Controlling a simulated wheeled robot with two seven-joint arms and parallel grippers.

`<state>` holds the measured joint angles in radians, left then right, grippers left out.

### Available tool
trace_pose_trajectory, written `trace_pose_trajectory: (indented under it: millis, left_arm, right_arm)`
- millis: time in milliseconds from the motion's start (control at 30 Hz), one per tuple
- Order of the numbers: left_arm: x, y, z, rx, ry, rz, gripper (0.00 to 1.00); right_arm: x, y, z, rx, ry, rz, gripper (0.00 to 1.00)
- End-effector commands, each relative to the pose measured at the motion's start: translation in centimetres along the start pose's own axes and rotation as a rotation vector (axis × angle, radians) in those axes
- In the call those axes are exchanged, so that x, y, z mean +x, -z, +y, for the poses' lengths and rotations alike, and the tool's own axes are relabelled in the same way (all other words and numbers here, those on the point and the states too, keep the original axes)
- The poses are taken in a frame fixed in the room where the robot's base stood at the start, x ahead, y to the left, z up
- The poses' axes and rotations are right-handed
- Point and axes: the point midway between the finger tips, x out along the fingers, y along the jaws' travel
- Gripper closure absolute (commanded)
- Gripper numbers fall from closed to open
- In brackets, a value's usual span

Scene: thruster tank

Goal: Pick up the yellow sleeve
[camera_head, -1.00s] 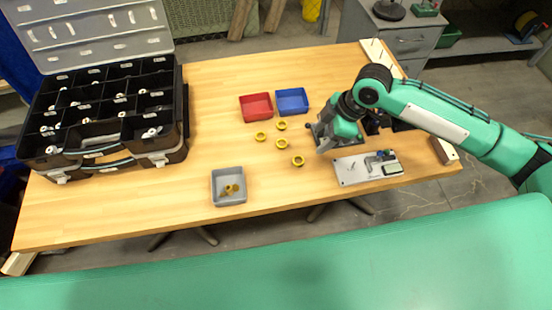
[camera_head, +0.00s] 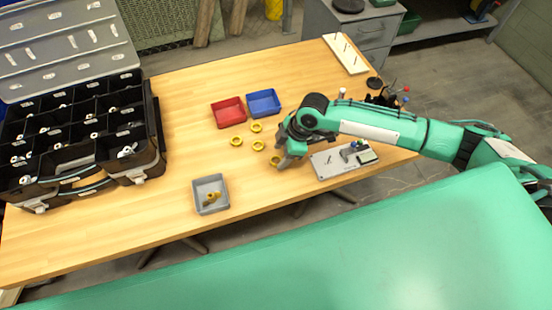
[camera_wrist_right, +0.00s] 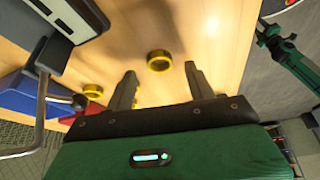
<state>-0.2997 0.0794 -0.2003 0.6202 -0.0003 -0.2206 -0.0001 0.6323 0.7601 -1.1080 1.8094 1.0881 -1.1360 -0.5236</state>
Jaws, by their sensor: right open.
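Several yellow sleeves lie on the wooden table: one at the back (camera_head: 257,127), one at the left (camera_head: 236,141), one in the middle (camera_head: 258,145) and one at the front right (camera_head: 274,160). My right gripper (camera_head: 284,161) is over the table beside the front right sleeve and partly covers it. In the right wrist view my right gripper (camera_wrist_right: 161,78) is open and empty. A yellow sleeve (camera_wrist_right: 159,60) shows between and just past its fingertips, apart from both fingers. Another sleeve (camera_wrist_right: 93,91) lies to the left there. My left gripper is not in view.
A grey tray (camera_head: 200,208) holding yellow parts stands at the front. Red (camera_head: 228,112) and blue (camera_head: 263,103) bins stand behind the sleeves. A grey plate with fittings (camera_head: 329,169) lies to the right. A black compartment case (camera_head: 152,160) fills the left side.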

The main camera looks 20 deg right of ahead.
Motion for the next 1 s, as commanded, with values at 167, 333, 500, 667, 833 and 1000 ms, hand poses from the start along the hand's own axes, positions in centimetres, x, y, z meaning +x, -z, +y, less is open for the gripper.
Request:
trace_pose_trajectory:
  millis: [167,333,500,667,833,1000]
  left_arm:
    - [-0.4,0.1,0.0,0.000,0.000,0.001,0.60]
    - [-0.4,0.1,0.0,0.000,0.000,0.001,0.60]
    - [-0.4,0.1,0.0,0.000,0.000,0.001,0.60]
    - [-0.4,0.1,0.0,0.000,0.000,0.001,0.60]
    - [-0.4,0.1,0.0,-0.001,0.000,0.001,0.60]
    - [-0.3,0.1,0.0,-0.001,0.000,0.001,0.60]
  right_arm:
    - [1.9,0.0,0.0,0.001,0.001,-0.001,0.45]
    - [2.2,0.0,0.0,0.000,-0.001,0.000,0.45]
    - [2.2,0.0,0.0,0.000,0.000,0.000,0.63]
    - [2.1,0.0,0.0,0.000,0.000,0.000,0.92]
    - [2.1,0.0,0.0,0.000,-0.001,0.000,0.93]
    - [1.9,0.1,0.0,0.000,-0.001,0.000,0.93]
